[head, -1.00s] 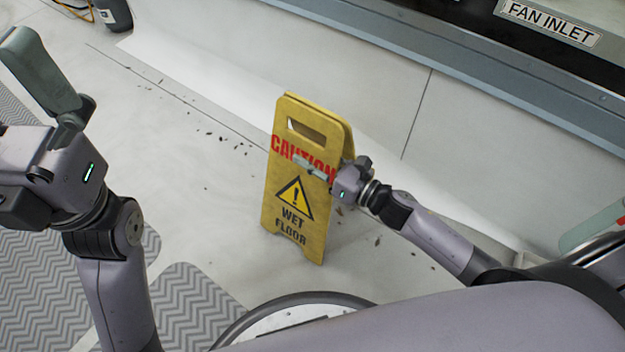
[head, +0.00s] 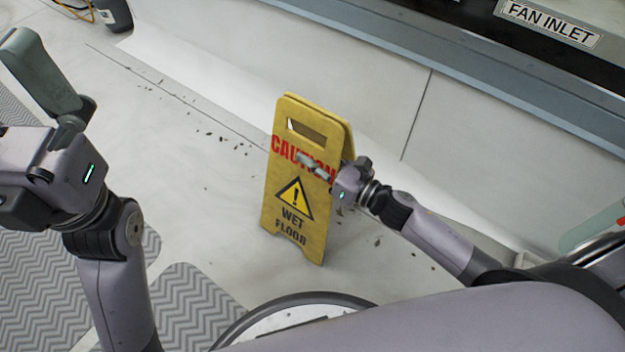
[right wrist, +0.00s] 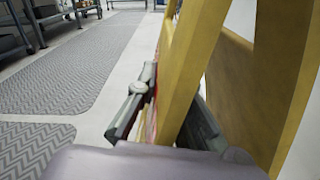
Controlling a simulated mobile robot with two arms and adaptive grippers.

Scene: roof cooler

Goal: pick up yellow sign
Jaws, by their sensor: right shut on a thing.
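The yellow sign (head: 293,218) stands upright on the light floor in the middle of the head view, with red "CAUTION", a warning triangle and "WET FLOOR" on its front. My right gripper (head: 325,172) is at its right edge, at the height of the lettering. One finger lies across the front face and hides part of the word. In the right wrist view the gripper (right wrist: 165,115) is shut on the edge of the sign's front panel (right wrist: 192,65), with a finger on each side. My left gripper (head: 45,75) is at the far left, away from the sign; its fingertips are not clear.
Grey patterned mats (head: 195,310) lie at lower left. A wall with a "FAN INLET" label (head: 550,22) runs along the back and right. A dark bin (head: 115,14) with a yellow hose (head: 72,8) stands at top left. Dark debris (head: 210,135) is scattered on the floor.

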